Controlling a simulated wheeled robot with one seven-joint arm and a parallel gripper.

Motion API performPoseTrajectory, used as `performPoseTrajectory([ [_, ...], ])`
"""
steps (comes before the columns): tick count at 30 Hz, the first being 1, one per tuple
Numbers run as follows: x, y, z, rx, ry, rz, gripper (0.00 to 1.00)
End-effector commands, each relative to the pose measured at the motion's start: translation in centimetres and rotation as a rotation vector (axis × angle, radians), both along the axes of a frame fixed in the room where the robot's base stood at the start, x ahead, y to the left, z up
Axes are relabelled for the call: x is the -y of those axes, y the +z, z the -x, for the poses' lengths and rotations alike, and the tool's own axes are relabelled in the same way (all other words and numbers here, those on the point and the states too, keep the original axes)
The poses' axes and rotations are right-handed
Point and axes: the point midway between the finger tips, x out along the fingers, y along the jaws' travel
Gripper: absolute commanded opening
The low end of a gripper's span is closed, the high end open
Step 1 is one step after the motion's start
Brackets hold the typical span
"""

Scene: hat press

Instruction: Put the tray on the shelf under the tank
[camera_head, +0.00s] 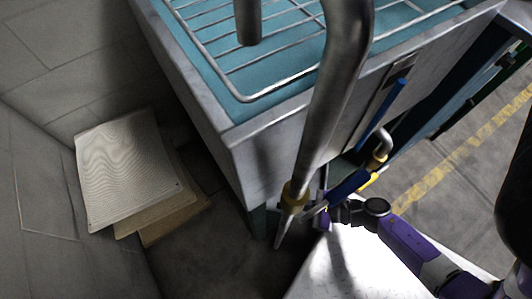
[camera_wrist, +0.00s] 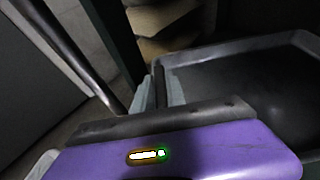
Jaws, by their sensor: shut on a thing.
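The tank (camera_head: 245,112) is a grey-walled basin with a teal inside and a wire rack. It fills the top middle of the head view. The tray (camera_wrist: 298,40) is dark and shallow with a raised rim, at the right of the wrist view. My gripper (camera_wrist: 160,92) is shut on the tray's rim near its left end. In the head view my gripper (camera_head: 326,212) is low beside the tank's front, below its wall. I cannot make out the tray clearly there. The shelf under the tank is mostly hidden by the tank wall and pipe.
A thick metal pipe (camera_head: 330,90) with a brass fitting runs down close to my gripper. A blue-handled valve (camera_head: 350,185) is right beside it. A dark green post (camera_wrist: 118,40) stands left of the tray. Stacked pale sheets (camera_head: 125,170) lie by the left wall. Open floor (camera_head: 430,165) shows at right.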

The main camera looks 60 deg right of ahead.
Motion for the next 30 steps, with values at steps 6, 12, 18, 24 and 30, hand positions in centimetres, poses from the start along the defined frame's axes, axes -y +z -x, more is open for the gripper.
performPoseTrajectory([
  [6, 0.1, -5.5, -0.1, 0.002, -0.004, 0.0, 0.0],
  [12, 0.1, -9.4, -0.2, 0.003, -0.003, 0.001, 0.0],
  [18, 1.8, -8.6, -4.3, 0.008, 0.0, 0.005, 0.0],
  [24, 3.2, -8.5, -7.5, 0.005, 0.0, 0.003, 0.0],
  [30, 3.6, -8.5, -8.6, 0.003, 0.0, 0.001, 0.0],
])
